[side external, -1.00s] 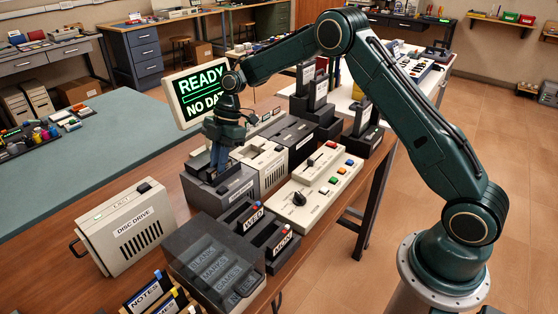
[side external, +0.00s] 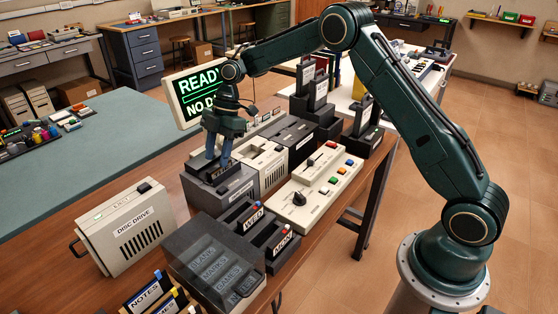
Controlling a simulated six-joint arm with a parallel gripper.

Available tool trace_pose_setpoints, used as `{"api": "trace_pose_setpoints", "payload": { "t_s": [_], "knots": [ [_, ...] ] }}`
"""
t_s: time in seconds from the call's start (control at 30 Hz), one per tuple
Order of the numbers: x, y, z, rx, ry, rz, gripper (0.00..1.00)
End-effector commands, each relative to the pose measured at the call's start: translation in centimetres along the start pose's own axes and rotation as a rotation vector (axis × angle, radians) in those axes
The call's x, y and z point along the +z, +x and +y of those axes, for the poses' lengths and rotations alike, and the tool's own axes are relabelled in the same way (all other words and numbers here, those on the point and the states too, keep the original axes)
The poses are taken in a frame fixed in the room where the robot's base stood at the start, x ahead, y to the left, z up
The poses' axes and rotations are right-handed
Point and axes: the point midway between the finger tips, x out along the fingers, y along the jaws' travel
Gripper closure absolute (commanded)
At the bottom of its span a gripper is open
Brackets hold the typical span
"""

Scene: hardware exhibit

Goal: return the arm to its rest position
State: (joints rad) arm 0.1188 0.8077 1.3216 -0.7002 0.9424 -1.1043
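My arm reaches from its base at the right, over the bench, to the left. My gripper (side external: 218,163) points down just over the dark box with a pale label (side external: 222,184), left of the middle of the bench. Its bluish fingers are small in this view. I cannot tell whether there is a gap between them, whether they hold anything, or whether they touch the box.
Behind the gripper stands a screen (side external: 191,97) reading READY, partly covered by my arm. Close to the right are a cream unit (side external: 262,165) and a button panel (side external: 318,190). A disc drive (side external: 131,228) and a smoky lidded case (side external: 208,262) stand in front.

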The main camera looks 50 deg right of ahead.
Motion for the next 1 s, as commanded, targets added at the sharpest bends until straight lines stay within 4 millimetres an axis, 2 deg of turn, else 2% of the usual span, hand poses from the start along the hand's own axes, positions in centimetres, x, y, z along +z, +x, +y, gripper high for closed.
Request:
{"api": "trace_pose_setpoints", "payload": {
  "t_s": [0.7,1.0],
  "knots": [
    [-1.9,-4.6,0.1,0.004,0.002,0.0,0.61],
    [-2.0,-5.1,0.1,0.002,0.003,0.0,0.61]
  ]
}}
